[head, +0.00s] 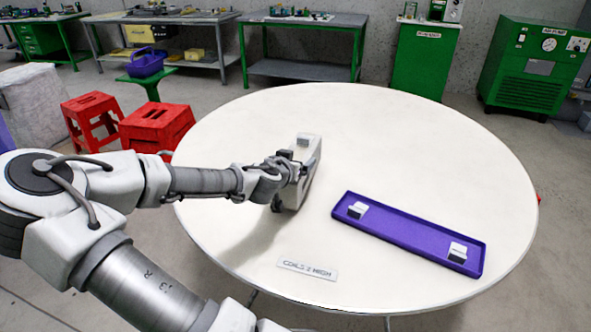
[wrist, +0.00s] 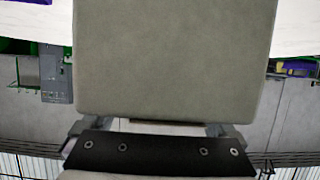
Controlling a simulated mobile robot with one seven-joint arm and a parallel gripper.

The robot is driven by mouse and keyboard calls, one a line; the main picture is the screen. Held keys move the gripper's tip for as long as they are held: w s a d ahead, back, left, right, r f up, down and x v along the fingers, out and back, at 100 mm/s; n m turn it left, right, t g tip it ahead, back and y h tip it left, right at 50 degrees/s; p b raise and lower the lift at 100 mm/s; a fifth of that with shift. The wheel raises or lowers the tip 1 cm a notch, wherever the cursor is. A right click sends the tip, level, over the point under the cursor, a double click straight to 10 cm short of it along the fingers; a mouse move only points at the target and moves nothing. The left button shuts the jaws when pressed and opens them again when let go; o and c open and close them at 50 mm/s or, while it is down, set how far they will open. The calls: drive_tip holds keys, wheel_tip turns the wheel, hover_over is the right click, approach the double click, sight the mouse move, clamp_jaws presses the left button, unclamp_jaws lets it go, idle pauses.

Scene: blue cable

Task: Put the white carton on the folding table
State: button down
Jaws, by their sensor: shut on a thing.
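The white carton (head: 311,168) is in my gripper (head: 298,162), at the left-centre of the round white folding table (head: 400,130) in the head view. My gripper is shut on it, and the carton looks upright and slightly tilted. My wrist and fingers hide part of its near left side. I cannot tell whether its bottom touches the tabletop. In the wrist view the carton's broad pale face (wrist: 175,60) fills the middle, above my gripper's dark bar (wrist: 160,155).
A purple tray (head: 400,235) with two small pale blocks lies on the table's right. A "COILS 2 HIGH" sign (head: 307,270) lies near the front edge. The back and far right of the tabletop are clear. Red stools (head: 157,125) stand close to the table's left edge.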

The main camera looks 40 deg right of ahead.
drive_tip(key=shift+f, duration=0.9)
drive_tip(key=shift+f+b, duration=0.2)
drive_tip(key=shift+b, duration=0.2)
unclamp_jaws()
